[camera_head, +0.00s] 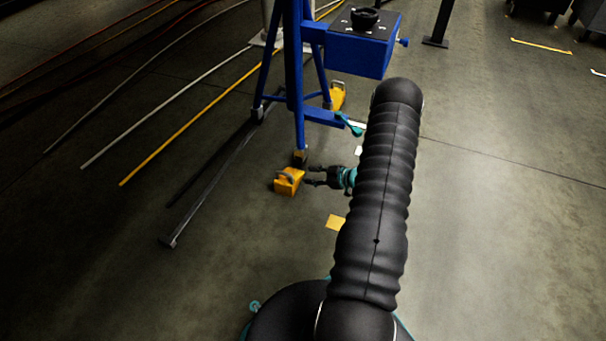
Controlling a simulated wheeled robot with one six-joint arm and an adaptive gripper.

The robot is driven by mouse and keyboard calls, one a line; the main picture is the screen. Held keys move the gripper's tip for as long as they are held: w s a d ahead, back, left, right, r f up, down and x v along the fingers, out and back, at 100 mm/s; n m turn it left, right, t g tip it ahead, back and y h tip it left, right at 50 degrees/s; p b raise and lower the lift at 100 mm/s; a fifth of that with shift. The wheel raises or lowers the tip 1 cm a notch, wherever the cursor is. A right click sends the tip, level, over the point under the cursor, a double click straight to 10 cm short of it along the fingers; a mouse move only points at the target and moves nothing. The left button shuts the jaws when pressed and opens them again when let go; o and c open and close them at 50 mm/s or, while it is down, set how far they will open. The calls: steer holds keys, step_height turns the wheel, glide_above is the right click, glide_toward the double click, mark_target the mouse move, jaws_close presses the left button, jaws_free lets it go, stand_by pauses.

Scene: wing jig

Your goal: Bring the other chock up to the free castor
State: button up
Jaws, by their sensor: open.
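A yellow chock (288,183) with a grey handle on top sits on the floor just in front of the near castor (300,157) of the blue jig stand (292,60). Whether it touches the castor is unclear. A second yellow chock (338,93) stands farther back by the stand's right rear leg, where the castor is hard to make out. Another castor (257,113) is at the left leg, with no chock seen by it. My gripper (309,175) is open and empty, low over the floor, its fingertips pointing left just right of the near chock.
A long dark bar (210,188) lies on the floor left of the stand, ending near the left castor. Several coloured floor lines run at the left. A yellow floor patch (336,222) lies below my gripper in the picture. The right floor is largely clear.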

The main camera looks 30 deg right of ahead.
steer(key=w+r+m+h, duration=0.1)
steer(key=w+r+h, duration=0.3)
steer(key=r, duration=0.8)
steer(key=w+r+m+h, duration=0.2)
steer(key=w+r+h, duration=0.15)
steer(key=r, duration=0.95)
steer(key=s+a+r+m+g+h, duration=0.1)
steer(key=s+a+r+h, duration=0.25)
steer(key=r, duration=0.55)
steer(key=s+a+r+m+g, duration=0.1)
steer(key=s+a+r+m, duration=0.1)
steer(key=s+a+r, duration=0.4)
steer(key=s+a+r+m+g, duration=0.1)
steer(key=s+a+r+m, duration=0.15)
steer(key=s+a, duration=0.45)
steer(key=s+a+g+y, duration=0.1)
steer(key=s+a, duration=0.3)
steer(key=s, duration=0.6)
steer(key=s+a+g+y, duration=0.1)
steer(key=s+a+y, duration=0.1)
steer(key=s+a, duration=0.3)
steer(key=s, duration=0.4)
steer(key=shift+s+r+m+g, duration=0.3)
steer(key=shift+s+m, duration=0.05)
steer(key=shift+r, duration=0.15)
step_height(320, 180, up, 8)
steer(key=p, duration=0.8)
steer(key=shift+r+p, duration=0.2)
steer(key=shift+p, duration=0.1)
